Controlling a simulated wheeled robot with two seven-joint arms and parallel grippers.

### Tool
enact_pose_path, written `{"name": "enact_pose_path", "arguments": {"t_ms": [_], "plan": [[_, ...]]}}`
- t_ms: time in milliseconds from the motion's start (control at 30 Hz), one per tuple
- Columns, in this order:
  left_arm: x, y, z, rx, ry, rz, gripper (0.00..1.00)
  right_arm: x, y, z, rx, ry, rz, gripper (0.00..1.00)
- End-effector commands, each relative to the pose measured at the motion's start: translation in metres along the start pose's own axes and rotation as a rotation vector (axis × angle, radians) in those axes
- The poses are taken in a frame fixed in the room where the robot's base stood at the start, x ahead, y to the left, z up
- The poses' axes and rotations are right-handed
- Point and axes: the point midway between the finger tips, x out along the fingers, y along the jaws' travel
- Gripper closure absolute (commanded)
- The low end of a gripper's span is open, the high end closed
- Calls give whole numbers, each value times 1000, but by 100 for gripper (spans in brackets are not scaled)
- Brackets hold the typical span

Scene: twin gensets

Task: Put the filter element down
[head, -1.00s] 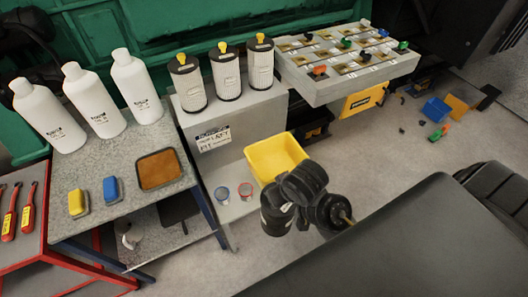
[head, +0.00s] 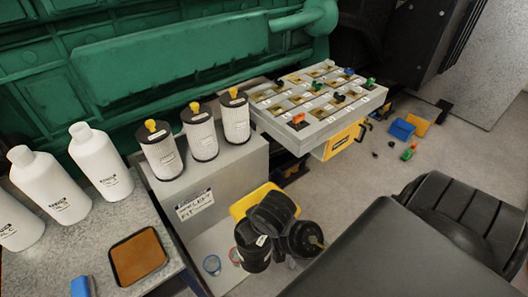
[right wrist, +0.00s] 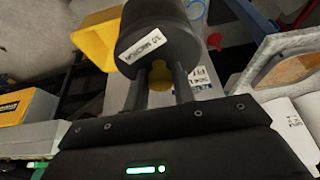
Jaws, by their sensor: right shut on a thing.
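In the right wrist view the filter element (right wrist: 158,38) is a dark cylinder with a white "10 micron" label and a yellow knob at its end. My right gripper (right wrist: 158,82) is shut on this knob. In the head view the dark shapes of my right arm and the held part overlap in front of the yellow bin (head: 241,207), and I cannot separate them cleanly. Three white pleated elements with black caps and yellow knobs, the nearest on the left (head: 162,158), stand upright on the grey box (head: 230,163). My left gripper is out of view.
White bottles (head: 97,160) and a tan-padded tray (head: 138,257) are on the table at left. A grey compartment tray (head: 315,128) sits beyond the box, above a yellow case (head: 343,140). Small blue and red-rimmed round items lie below the box.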

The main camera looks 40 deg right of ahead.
Motion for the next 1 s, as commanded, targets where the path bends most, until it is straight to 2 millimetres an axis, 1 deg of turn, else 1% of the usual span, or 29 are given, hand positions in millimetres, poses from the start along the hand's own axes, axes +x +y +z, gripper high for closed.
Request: {"name": "enact_pose_path", "arguments": {"t_ms": [33, 167, 267, 467, 500, 600, 700, 800, 1000], "plan": [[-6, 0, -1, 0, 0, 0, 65, -2, 4, -7, 15, 1, 4, 100], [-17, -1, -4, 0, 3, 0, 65, 1, 20, -25, 57, 1, 20, 100], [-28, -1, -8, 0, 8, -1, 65, 5, 37, -41, 99, 1, 36, 100], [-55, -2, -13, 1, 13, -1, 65, 13, 80, -77, 193, 0, 73, 100], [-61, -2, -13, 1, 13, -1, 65, 14, 90, -84, 211, 0, 82, 100], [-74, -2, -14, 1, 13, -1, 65, 19, 112, -98, 254, 1, 102, 100], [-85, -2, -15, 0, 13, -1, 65, 23, 131, -107, 291, 0, 120, 100], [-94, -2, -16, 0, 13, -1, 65, 26, 145, -113, 320, 0, 134, 100], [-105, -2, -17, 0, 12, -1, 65, 31, 158, -119, 356, 1, 150, 100]]}}
